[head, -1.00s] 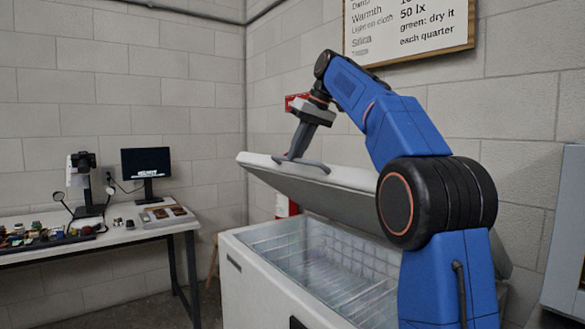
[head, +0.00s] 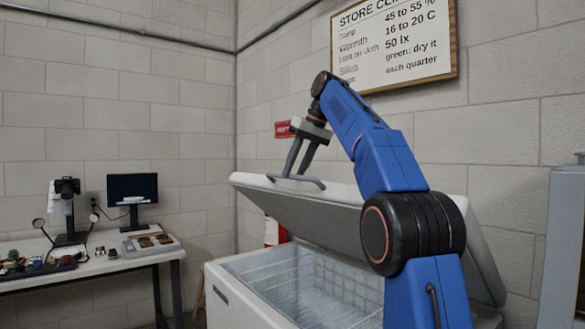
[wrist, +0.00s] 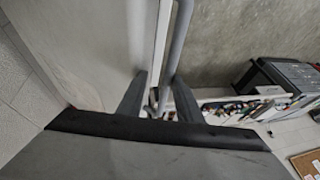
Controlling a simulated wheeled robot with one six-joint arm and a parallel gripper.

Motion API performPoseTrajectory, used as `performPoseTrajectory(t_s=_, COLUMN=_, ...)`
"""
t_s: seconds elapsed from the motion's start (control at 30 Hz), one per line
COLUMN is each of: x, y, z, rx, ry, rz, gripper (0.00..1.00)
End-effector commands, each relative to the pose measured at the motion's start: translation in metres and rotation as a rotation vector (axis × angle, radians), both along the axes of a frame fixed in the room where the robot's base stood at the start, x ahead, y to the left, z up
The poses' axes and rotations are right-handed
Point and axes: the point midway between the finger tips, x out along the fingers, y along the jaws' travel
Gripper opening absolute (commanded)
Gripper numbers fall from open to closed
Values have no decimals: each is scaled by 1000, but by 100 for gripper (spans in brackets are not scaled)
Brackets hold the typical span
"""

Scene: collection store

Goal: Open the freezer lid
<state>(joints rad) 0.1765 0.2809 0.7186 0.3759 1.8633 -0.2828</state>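The white chest freezer (head: 236,297) stands in front of me against the wall. Its lid (head: 340,207) is raised at a slant, with the front edge high above the rim and the inside exposed. The grey bar handle (head: 312,181) sits on the lid's front edge; it also shows in the wrist view (wrist: 179,45). My gripper (head: 294,174) is at the handle, its two fingers spread apart. In the wrist view the fingers (wrist: 160,102) stand open, with the handle bar running between them. Contact with the bar cannot be told.
Wire baskets (head: 300,270) show inside the freezer. A table (head: 110,262) with a monitor (head: 133,189) stands at the left. A red extinguisher (head: 272,232) is behind the freezer. A grey cabinet (head: 566,250) stands at the right. A sign (head: 395,42) hangs on the wall above.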

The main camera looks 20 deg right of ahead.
Motion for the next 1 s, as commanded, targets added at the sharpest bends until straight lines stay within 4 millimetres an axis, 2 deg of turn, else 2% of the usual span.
performPoseTrajectory(t_s=0.3, x=2, y=-1, z=0, rx=0, ry=0, rz=-2, gripper=31)
performPoseTrajectory(t_s=0.8, x=-8, y=-9, z=25, rx=0, ry=-4, rz=-1, gripper=31)
performPoseTrajectory(t_s=1.0, x=-18, y=-17, z=28, rx=0, ry=-1, rz=-3, gripper=31)
